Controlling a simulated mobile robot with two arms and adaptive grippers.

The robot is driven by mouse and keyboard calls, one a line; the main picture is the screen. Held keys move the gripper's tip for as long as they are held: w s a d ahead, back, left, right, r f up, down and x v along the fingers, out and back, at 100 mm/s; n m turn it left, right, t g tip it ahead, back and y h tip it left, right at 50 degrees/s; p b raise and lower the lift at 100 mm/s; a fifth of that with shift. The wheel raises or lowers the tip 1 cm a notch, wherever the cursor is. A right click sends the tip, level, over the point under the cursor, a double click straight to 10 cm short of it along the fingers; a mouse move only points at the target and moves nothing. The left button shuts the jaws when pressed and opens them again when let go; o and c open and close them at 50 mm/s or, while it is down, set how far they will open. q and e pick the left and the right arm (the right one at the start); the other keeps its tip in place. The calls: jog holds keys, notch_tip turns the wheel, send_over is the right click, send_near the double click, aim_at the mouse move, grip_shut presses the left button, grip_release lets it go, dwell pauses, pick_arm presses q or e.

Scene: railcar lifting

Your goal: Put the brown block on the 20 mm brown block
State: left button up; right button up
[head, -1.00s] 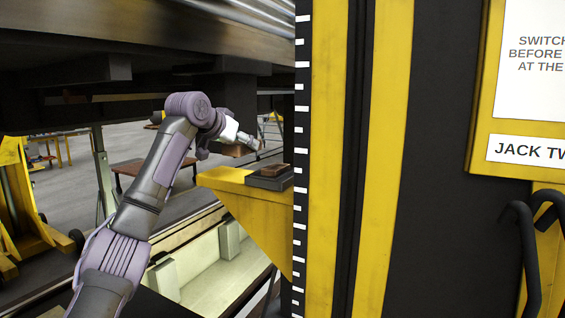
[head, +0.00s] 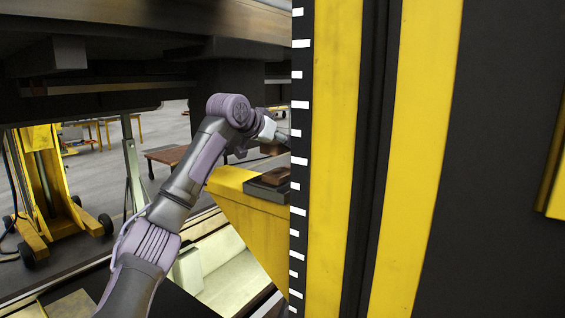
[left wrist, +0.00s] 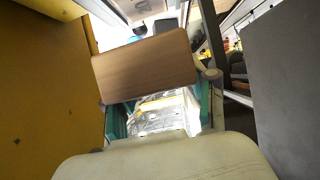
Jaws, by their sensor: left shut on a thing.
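My left gripper (head: 283,137) is shut on a brown block, which fills the middle of the left wrist view (left wrist: 145,68) between the fingers. In the head view a brown block (head: 272,149) shows just below the gripper; the column's edge partly hides the gripper. Another brown block (head: 274,176), which looks like the 20 mm one, lies on a dark plate (head: 262,189) on the yellow bracket (head: 235,180). The held block appears above and apart from it. My right gripper is not in view.
A black and yellow column (head: 333,160) with white marks fills the middle right and hides part of the bracket. A dark railcar underframe (head: 120,60) hangs above my arm. A yellow jack (head: 45,190) and a brown-topped table (head: 165,155) stand behind.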

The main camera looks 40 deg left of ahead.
aim_at(281, 172)
pick_arm(q)
jog(key=shift+w+a+f, duration=0.1)
jog(key=shift+a+f, duration=0.05)
jog(key=shift+f, duration=0.75)
jog(key=shift+w+f, duration=0.3)
jog(key=shift+f, duration=0.4)
notch_tip(281, 172, down, 3)
jog(key=shift+w+r+p, duration=0.1)
jog(key=shift+r+p, duration=0.05)
jog(key=shift+p, duration=0.2)
jog(key=o, duration=1.3)
jog(key=shift+o, duration=0.2)
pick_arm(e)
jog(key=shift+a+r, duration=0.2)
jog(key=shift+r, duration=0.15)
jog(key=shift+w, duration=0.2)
